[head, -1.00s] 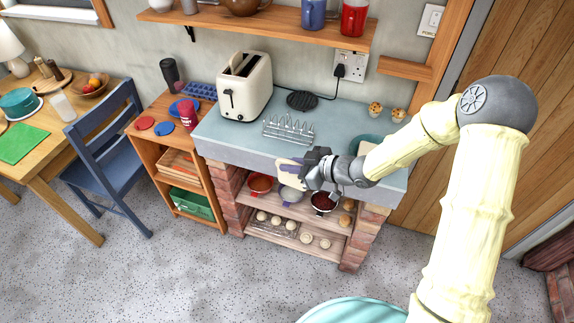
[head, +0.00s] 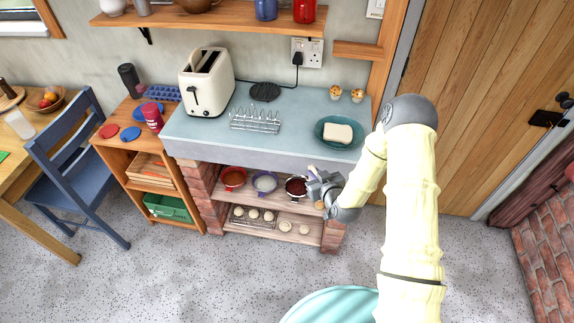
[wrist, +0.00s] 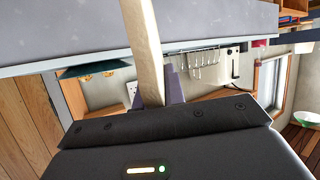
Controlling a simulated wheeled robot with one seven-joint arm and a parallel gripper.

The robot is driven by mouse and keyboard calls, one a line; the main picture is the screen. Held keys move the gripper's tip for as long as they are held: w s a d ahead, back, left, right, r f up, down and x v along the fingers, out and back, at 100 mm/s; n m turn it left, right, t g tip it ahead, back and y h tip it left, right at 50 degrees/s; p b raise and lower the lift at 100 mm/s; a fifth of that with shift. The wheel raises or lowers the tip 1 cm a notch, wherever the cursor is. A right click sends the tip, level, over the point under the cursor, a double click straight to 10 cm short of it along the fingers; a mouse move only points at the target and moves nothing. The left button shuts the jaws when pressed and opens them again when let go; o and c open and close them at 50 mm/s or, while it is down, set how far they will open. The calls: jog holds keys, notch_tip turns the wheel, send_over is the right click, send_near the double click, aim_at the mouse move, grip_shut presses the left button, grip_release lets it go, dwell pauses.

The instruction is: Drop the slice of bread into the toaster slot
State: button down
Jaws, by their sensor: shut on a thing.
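The cream toaster (head: 206,88) stands at the back left of the counter. A brownish shape shows in its top opening; I cannot tell what it is. My gripper (head: 315,178) is in front of the counter's front edge, low by the shelf, well right of the toaster. In the wrist view it is shut on a slice of bread (wrist: 144,50), seen edge-on as a pale strip. In the head view the held slice is mostly hidden by the gripper.
A wire toast rack (head: 254,120) stands on the counter (head: 300,105) between toaster and dish. A black round mat (head: 265,91) lies behind it, and two muffins (head: 346,94) sit at the back right. Bowls (head: 233,177) fill the shelf below. A wooden shelf (head: 220,24) hangs above.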

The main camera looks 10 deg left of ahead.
jog(key=s+d+f+m+h, duration=0.1)
jog(key=d+f+m+h, duration=0.1)
jog(key=d, duration=0.4)
jog(key=s+d+f+m+t+h, duration=0.1)
jog(key=d+f+m+h, duration=0.2)
jog(key=d+f, duration=0.3)
jog(key=shift+d+h, duration=0.3)
jog(key=shift+h, duration=0.1)
jog(key=shift+s+a, duration=0.1)
